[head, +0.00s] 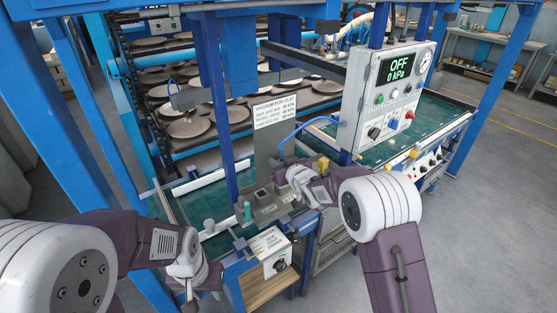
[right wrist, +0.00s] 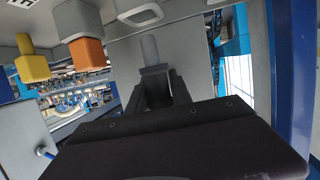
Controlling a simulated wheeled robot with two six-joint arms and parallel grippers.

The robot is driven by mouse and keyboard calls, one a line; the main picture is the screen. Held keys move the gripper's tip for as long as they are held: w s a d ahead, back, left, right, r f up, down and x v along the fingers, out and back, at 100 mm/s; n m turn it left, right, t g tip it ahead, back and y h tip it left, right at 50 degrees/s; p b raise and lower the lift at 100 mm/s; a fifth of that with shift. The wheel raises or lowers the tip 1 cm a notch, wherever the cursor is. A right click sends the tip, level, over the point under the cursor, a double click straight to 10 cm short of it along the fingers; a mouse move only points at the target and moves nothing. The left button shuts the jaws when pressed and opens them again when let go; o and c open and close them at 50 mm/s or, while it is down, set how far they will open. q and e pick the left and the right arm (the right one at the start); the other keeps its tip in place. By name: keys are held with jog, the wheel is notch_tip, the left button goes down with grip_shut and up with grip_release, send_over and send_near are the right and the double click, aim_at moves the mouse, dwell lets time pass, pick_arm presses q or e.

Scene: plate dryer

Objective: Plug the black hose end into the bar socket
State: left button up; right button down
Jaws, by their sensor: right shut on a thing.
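My right gripper (head: 290,180) is low over the grey fixture at the front of the machine, near the lower end of a looping blue hose (head: 312,121). In the right wrist view, my right gripper (right wrist: 158,88) is shut on a small dark piece that looks like the black hose end; its fingers hide most of it. A grey cylinder (right wrist: 150,48) shows just beyond the fingertips. I cannot tell whether it touches the held piece, or which part is the bar socket. My left gripper (head: 190,290) hangs low at the left, away from the fixture; its jaws are unclear.
A panel (head: 385,95) reading OFF and 0 kPa stands right of the fixture. Plate racks stand behind.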

jog(key=shift+f+b, duration=1.25)
jog(key=shift+f, duration=0.45)
jog(key=shift+f+b, duration=0.55)
jog(key=c, duration=1.1)
grip_release()
jog(key=b+v, duration=0.1)
jog(key=v, duration=0.8)
jog(key=shift+b, duration=0.3)
